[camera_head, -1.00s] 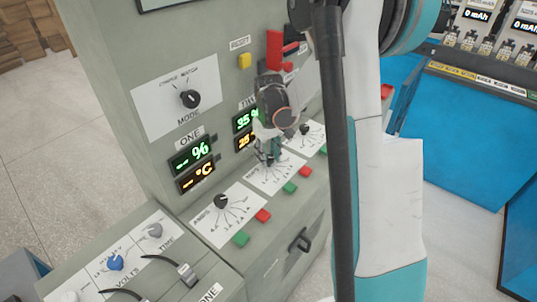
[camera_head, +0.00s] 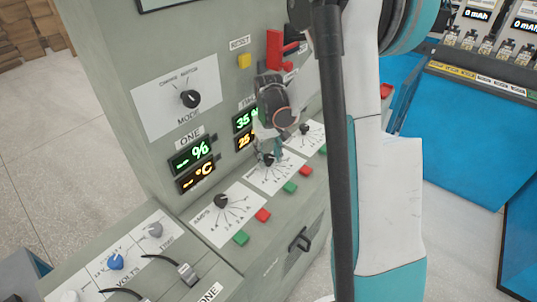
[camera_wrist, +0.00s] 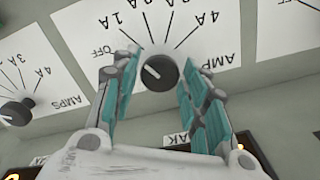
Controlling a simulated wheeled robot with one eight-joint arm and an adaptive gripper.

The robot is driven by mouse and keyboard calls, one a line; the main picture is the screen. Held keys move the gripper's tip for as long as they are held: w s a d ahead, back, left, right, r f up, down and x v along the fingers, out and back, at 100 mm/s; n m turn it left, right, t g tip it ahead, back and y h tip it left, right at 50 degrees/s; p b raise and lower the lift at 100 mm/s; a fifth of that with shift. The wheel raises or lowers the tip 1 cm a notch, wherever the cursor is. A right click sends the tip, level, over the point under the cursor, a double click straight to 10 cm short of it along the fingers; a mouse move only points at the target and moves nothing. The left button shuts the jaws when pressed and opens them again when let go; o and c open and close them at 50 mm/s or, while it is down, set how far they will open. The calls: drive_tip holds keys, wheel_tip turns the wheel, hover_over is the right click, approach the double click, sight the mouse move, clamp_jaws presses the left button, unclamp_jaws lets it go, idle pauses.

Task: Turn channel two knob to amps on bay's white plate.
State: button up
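The middle white plate (camera_head: 258,175) on the grey bay's sloped ledge carries a black knob (camera_head: 268,160); I take it as channel two. In the wrist view this knob (camera_wrist: 160,72) sits between my gripper's (camera_wrist: 160,85) two teal-padded fingers. A gap shows on each side, so the fingers are open around it, apparently not touching. The knob's white mark points up-left, toward the OFF side. Labels OFF, 1A, 4A and AMPS show upside down. In the head view my gripper (camera_head: 271,150) is over this plate, and its wrist hides part of the panel.
A left amps knob (camera_head: 221,200) and a right knob (camera_head: 304,129) flank it on similar plates. Red buttons (camera_head: 263,215) and green buttons (camera_head: 241,238) line the ledge. Displays, a mode knob (camera_head: 190,98), a yellow reset button (camera_head: 244,61) and a red lever (camera_head: 278,50) are above.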

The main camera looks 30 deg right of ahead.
sight(268, 157)
idle(0.3)
wheel_tip(268, 157, up, 12)
idle(0.6)
idle(0.3)
